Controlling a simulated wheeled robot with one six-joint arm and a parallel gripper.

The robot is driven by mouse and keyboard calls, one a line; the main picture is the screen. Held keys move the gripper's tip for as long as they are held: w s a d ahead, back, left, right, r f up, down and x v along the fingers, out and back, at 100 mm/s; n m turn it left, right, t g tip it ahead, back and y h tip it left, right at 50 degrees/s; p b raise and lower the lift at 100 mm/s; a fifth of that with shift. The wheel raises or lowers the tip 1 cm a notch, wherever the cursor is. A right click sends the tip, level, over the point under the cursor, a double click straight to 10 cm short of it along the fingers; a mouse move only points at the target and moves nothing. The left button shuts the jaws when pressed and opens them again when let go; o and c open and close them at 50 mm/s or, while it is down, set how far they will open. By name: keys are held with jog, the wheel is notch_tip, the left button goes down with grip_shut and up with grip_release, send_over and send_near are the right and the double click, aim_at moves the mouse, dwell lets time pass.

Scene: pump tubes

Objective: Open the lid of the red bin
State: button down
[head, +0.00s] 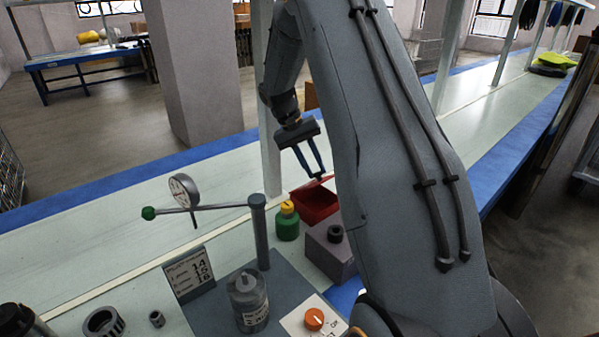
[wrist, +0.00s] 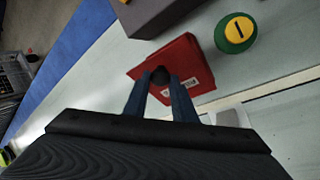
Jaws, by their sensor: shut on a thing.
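The red bin (head: 315,205) stands on the bench beyond the grey box, partly hidden behind my arm in the head view. Its red lid (wrist: 178,57) fills the middle of the wrist view and carries a round black knob (wrist: 160,74). In the head view the lid's edge looks tilted above the bin; how far it is raised is hard to tell. My gripper (head: 318,176) is just above the bin, pointing down. In the wrist view its two blue fingers (wrist: 161,84) are closed around the knob.
A green bottle with a yellow cap (head: 287,222) stands close left of the bin. A grey box with a black knob (head: 330,250) is in front. Bare bench lies behind.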

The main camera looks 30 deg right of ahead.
aim_at(313, 183)
jog(key=shift+w, duration=0.15)
dwell(0.3)
jog(key=c, duration=1.5)
grip_release()
jog(key=shift+o, duration=0.2)
jog(key=shift+r, duration=0.2)
notch_tip(313, 183, up, 10)
jog(key=shift+f+b, duration=0.15)
jog(key=shift+b, duration=0.2)
